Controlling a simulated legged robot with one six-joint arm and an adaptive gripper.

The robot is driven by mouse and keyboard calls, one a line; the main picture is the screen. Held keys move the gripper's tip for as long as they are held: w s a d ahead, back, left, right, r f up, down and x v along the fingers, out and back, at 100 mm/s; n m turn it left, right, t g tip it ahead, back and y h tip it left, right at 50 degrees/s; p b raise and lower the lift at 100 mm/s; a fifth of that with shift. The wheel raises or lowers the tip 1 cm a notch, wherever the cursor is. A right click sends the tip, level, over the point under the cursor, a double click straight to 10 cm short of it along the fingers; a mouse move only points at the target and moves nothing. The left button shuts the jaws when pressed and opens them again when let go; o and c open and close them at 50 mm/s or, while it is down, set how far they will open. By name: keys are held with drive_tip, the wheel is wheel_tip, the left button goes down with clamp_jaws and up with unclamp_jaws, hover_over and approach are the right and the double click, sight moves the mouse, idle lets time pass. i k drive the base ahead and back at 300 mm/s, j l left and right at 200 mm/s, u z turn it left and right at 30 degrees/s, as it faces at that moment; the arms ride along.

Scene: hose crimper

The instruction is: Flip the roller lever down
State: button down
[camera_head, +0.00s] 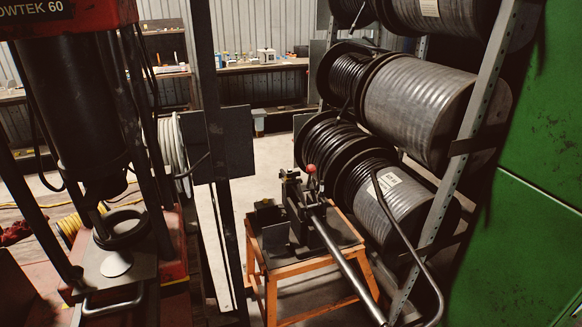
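A dark hand-operated machine (300,205) stands on a small orange-framed stand (284,262) in the lower middle. A short lever with a red ball knob (311,168) rises from its top, knob up. A long grey bar (345,268) slopes from the machine down towards the lower right. A bent black bar (402,235) runs in front of the hose rack, from near the lower reel to the bottom edge. I cannot tell for certain which of these is the roller lever. My gripper and arm do not show in this view.
A rack with a slanted metal post (462,150) holds several hose reels (415,105) at the right. A green panel (540,190) closes off the far right. A red-and-black press (75,105) stands at the left. A workbench (262,64) is behind. Some bare floor (268,150) shows mid-picture.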

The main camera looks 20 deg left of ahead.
sight(310, 169)
drive_tip(key=i+j, duration=0.15)
drive_tip(key=i, duration=0.3)
drive_tip(key=i+j+u, duration=0.1)
drive_tip(key=i, duration=0.3)
